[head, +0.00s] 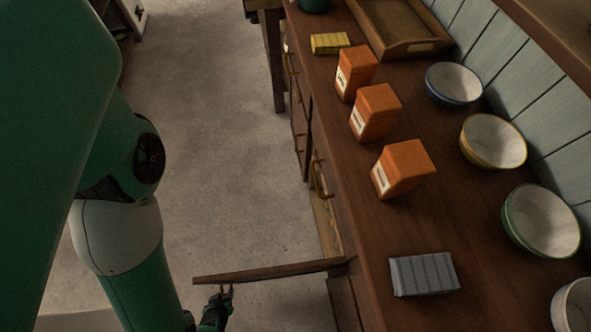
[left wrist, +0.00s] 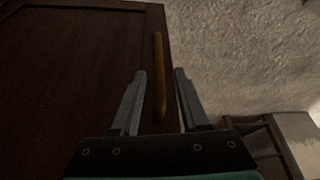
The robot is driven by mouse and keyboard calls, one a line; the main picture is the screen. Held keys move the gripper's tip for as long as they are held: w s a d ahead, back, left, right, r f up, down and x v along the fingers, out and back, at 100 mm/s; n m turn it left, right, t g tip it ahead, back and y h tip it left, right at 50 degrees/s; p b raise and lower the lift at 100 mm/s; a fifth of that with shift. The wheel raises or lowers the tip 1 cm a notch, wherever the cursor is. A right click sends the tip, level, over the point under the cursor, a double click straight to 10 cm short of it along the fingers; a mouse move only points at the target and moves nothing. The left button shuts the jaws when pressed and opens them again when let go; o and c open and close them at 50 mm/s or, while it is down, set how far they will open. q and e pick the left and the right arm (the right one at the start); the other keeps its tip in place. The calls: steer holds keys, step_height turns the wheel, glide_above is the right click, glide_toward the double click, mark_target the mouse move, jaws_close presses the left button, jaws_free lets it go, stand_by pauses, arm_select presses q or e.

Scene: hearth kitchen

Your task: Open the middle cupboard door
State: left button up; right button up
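A dark wooden cupboard door (head: 275,269) stands swung out from the counter's front, roughly square to it, seen edge-on from above in the head view. Its panelled face (left wrist: 75,80) fills the left of the left wrist view, with an upright wooden bar handle (left wrist: 158,70) near its free edge. My left gripper (head: 227,289) is by the door's free end. In the left wrist view my left gripper (left wrist: 161,73) has its fingers apart, and the handle shows between them, closer to the left finger. I cannot tell whether they touch it. My right gripper is not in view.
The wooden counter (head: 345,190) carries orange canisters (head: 403,166), bowls (head: 541,220), a grey packet (head: 424,274), a yellow packet (head: 330,43) and a wooden tray (head: 400,25). Other front handles (head: 318,178) stick out farther along. The floor (head: 220,150) left of the counter is clear.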

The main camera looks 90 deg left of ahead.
arm_select(q)
steer(key=p+v, duration=0.6)
steer(key=v, duration=0.5)
steer(key=shift+r, duration=0.35)
steer(key=shift+d, duration=0.1)
